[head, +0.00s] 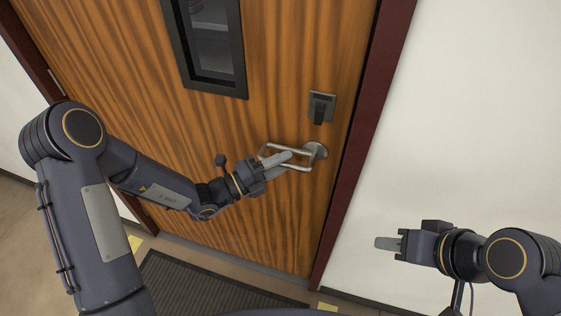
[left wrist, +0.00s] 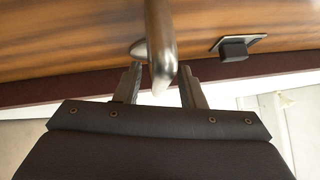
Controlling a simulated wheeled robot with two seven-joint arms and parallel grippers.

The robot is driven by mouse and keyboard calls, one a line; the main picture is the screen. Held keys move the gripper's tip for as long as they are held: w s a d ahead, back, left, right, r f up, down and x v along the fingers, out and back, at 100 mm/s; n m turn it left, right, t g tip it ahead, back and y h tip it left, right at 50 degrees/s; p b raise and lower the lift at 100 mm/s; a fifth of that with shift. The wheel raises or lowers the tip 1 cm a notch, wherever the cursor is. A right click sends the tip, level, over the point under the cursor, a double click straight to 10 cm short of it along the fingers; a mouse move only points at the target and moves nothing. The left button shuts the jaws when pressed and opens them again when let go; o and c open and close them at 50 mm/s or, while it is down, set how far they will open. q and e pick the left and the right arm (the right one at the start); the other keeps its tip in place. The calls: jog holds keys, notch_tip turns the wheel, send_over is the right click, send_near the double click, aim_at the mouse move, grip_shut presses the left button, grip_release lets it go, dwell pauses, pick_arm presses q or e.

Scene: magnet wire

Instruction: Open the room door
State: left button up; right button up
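The wooden room door (head: 130,80) stands shut in its dark red frame (head: 365,140) in the head view. Its metal lever handle (head: 298,167) is near the right edge, below a dark lock plate (head: 321,107). My left gripper (head: 282,163) is at the handle. In the left wrist view its two fingers (left wrist: 158,88) are apart, with the handle (left wrist: 160,45) showing between them; I cannot tell whether either finger touches it. My right gripper (head: 388,243) is away from the door, in front of the white wall, with its fingers seeming close together.
A narrow dark-framed window (head: 243,75) is set in the door. A dark ribbed mat (head: 190,285) lies on the floor at the door's foot. The white wall (head: 470,110) to the right of the frame is bare.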

pick_arm(q)
jog(key=shift+c, duration=0.4)
grip_shut()
jog(key=shift+f, duration=0.15)
jog(key=shift+f+n+t+h+b, duration=0.3)
jog(key=shift+f+n+t+b, duration=0.25)
jog(key=shift+n+b, duration=0.15)
jog(key=shift+s+d+f+n+t+h+b, duration=0.1)
jog(key=shift+d+f+n+t+h+b, duration=0.1)
jog(key=shift+f+n+t+b, duration=0.6)
jog(key=shift+s+d+f+n+t+h+b, duration=0.1)
jog(key=shift+d+f+n+t+h+b, duration=0.15)
jog(key=shift+n+t, duration=1.1)
jog(key=shift+d+f+n+t+h+b, duration=0.2)
jog(key=shift+f+n+t+b, duration=0.35)
jog(key=shift+n, duration=0.9)
